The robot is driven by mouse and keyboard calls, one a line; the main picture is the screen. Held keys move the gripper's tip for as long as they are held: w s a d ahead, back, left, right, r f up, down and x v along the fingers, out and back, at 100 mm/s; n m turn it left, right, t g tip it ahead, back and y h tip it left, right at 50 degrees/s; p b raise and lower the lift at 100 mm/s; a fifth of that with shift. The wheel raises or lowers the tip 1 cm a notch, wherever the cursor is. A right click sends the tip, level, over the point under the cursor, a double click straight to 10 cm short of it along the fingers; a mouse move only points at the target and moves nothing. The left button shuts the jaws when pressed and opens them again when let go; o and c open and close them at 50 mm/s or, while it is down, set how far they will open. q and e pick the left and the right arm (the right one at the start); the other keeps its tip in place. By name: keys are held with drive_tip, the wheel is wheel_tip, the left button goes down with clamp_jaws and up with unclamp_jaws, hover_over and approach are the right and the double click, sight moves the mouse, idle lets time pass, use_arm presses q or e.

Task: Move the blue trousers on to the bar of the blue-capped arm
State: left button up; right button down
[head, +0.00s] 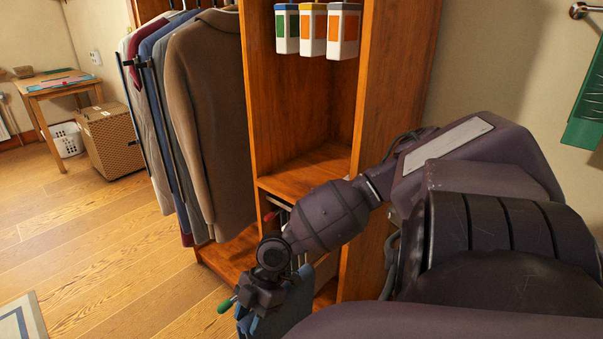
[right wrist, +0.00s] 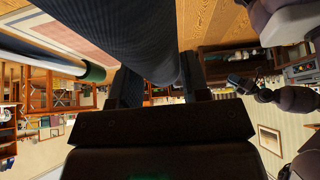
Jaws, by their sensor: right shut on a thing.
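My right gripper (head: 258,296) is low in the middle of the head view, in front of the wooden closet unit. It is shut on the blue trousers (head: 291,306), which hang below it and run out of the picture. In the right wrist view the dark blue cloth (right wrist: 130,32) fills the space between the fingers. A green-capped arm end (head: 227,305) shows just left of the gripper, and a red-capped one (head: 271,215) above it. I see no blue cap. A dark arm at the right wrist view's right edge ends in what looks like my left gripper (right wrist: 241,82), too small to read.
The closet unit (head: 399,80) stands close behind my right arm. Jackets and shirts (head: 213,110) hang to its left. Colour-fronted boxes (head: 314,30) sit on its upper part.

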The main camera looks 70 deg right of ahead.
use_arm(q)
drive_tip(key=shift+w+r, duration=0.2)
drive_tip(key=shift+r, duration=0.25)
use_arm(e)
drive_tip(key=shift+s+d+r, duration=0.1)
drive_tip(key=shift+s+d, duration=0.1)
drive_tip(key=shift+d, duration=0.55)
drive_tip(key=shift+s+d, duration=0.15)
drive_tip(key=shift+d, duration=0.55)
drive_tip(key=shift+d, duration=0.15)
drive_tip(key=shift+s+d+p, duration=0.25)
drive_tip(key=shift+d+p, duration=0.1)
drive_tip(key=shift+d, duration=0.4)
drive_tip(key=shift+s+d+p, duration=0.2)
drive_tip(key=shift+d+p, duration=0.15)
drive_tip(key=shift+d, duration=0.4)
use_arm(q)
drive_tip(key=shift+w+a+r+t, duration=0.15)
drive_tip(key=shift+w+r, duration=0.1)
drive_tip(key=shift+r, duration=0.3)
drive_tip(key=shift+w+a+r+t, duration=0.15)
drive_tip(key=shift+w+r, duration=0.1)
drive_tip(key=shift+r, duration=0.25)
use_arm(e)
drive_tip(key=shift+s+d, duration=0.15)
drive_tip(key=shift+d, duration=0.5)
drive_tip(key=shift+d+r, duration=0.1)
